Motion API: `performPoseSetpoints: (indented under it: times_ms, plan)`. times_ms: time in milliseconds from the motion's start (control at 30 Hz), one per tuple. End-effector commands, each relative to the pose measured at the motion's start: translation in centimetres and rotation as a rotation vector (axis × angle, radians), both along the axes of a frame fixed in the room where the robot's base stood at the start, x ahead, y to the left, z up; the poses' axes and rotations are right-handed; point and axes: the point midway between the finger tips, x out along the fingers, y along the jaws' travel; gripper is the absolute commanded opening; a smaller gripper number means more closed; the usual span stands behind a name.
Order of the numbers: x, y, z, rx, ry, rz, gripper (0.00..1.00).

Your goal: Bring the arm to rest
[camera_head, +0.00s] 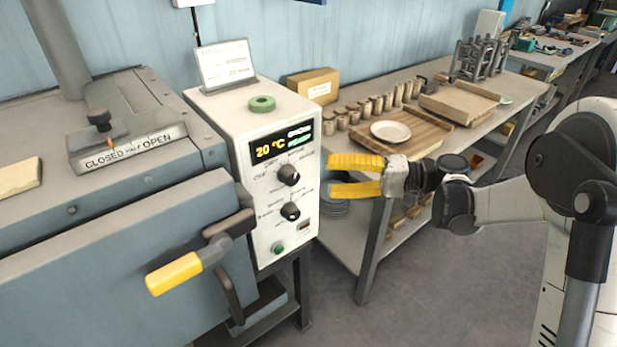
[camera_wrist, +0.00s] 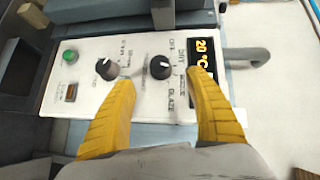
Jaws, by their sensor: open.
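My gripper (camera_head: 330,175) has yellow fingers and is open and empty in the head view. It reaches left towards the white control box (camera_head: 222,118), its fingertips close to the panel with two black knobs. In the wrist view the fingers of my gripper (camera_wrist: 160,90) point at the panel, with the upper knob (camera_wrist: 159,68) showing between them. Whether a fingertip touches the panel I cannot tell. The lit display (camera_head: 281,144) reads 20 °C. My arm extends in from the right in the head view.
The blue-grey dryer (camera_head: 100,255) at left has a yellow-gripped handle (camera_head: 173,273). Behind my gripper stands a bench with a wooden tray (camera_head: 432,137), a white plate (camera_head: 390,131) and several small cups (camera_head: 366,109). The floor (camera_head: 430,285) below my arm is clear.

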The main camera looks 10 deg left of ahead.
Motion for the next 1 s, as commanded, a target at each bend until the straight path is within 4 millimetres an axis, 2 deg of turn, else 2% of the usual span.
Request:
performPoseSetpoints:
  times_ms: [33, 200, 733, 867, 1000]
  plan:
    - [0.1, -0.9, 0.1, 0.0, 0.0, -0.002, 0.63]
    - [0.2, -2.3, 0.3, 0.0, 0.0, 0.0, 0.63]
    - [0.0, -2.5, 0.5, -0.018, 0.002, -0.008, 0.63]
    - [-1.0, -2.7, 1.2, -0.12, 0.005, -0.057, 0.63]
    - [-3.4, -4.0, 1.6, -0.322, -0.006, -0.155, 0.63]
